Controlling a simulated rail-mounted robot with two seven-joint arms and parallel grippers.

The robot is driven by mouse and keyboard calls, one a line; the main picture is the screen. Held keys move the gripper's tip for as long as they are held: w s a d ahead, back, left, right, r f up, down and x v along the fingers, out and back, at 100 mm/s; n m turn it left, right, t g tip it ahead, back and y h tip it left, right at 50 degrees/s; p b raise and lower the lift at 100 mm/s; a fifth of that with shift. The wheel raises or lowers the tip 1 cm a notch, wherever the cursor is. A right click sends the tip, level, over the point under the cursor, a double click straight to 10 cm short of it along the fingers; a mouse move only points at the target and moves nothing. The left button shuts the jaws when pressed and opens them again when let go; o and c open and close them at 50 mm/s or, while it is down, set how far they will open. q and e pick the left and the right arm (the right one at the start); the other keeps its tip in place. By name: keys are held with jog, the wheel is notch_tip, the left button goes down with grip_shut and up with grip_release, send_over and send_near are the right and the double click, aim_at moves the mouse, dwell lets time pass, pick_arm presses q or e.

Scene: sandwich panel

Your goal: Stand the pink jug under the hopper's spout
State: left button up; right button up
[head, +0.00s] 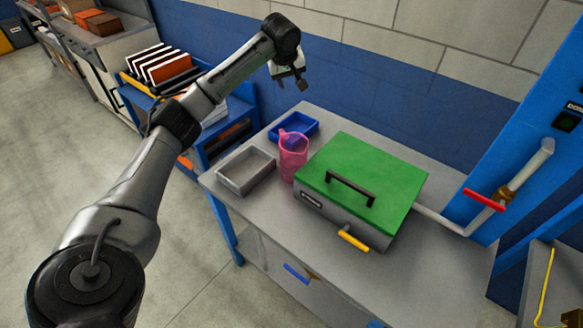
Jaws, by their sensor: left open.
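The pink jug (292,160) is see-through and stands upright on the grey worktable (272,233). It is between a grey open tray and a grey box with a green lid. My left gripper (291,82) is open and empty. In the picture it shows above and behind the jug, near the wall, clear of it. I cannot make out a hopper or its spout for sure. My right gripper is not in view.
The green-lidded box (362,182) has a black handle and a yellow lever (353,239). A pipe with a red-handled valve (484,200) is at right. A grey tray (246,172) and blue tray (294,127) flank the jug. The table's front strip is clear.

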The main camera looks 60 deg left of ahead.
pick_arm(q)
jog(key=w+a+r+t+y+b, duration=0.2)
jog(key=w+a+r+t+y, duration=0.1)
jog(key=a+r+y, duration=0.4)
jog(key=w+r+m+t+y+b, duration=0.1)
jog(key=w+r+m+t+y, duration=0.35)
jog(key=r+m+t, duration=0.55)
jog(key=w+d+f+m+t+h, duration=0.25)
jog(key=d+m+h, duration=0.25)
jog(key=m+h, duration=0.4)
jog(key=w+d+f+m+t+h, duration=0.1)
jog(key=w+d+f+m+h, duration=0.35)
jog(key=m, duration=0.65)
jog(key=m+g+h, duration=0.1)
jog(key=m+g, duration=1.1)
jog(key=g, duration=0.8)
send_near(283, 131)
jog(key=s+d+r, duration=0.2)
jog(key=d+r, duration=0.1)
jog(key=d, duration=0.1)
jog(key=f+b, duration=0.1)
jog(key=f, duration=0.3)
jog(key=f+b, duration=0.1)
jog(key=f, duration=0.4)
jog(key=shift+s+f, duration=0.1)
jog(key=shift+s, duration=0.15)
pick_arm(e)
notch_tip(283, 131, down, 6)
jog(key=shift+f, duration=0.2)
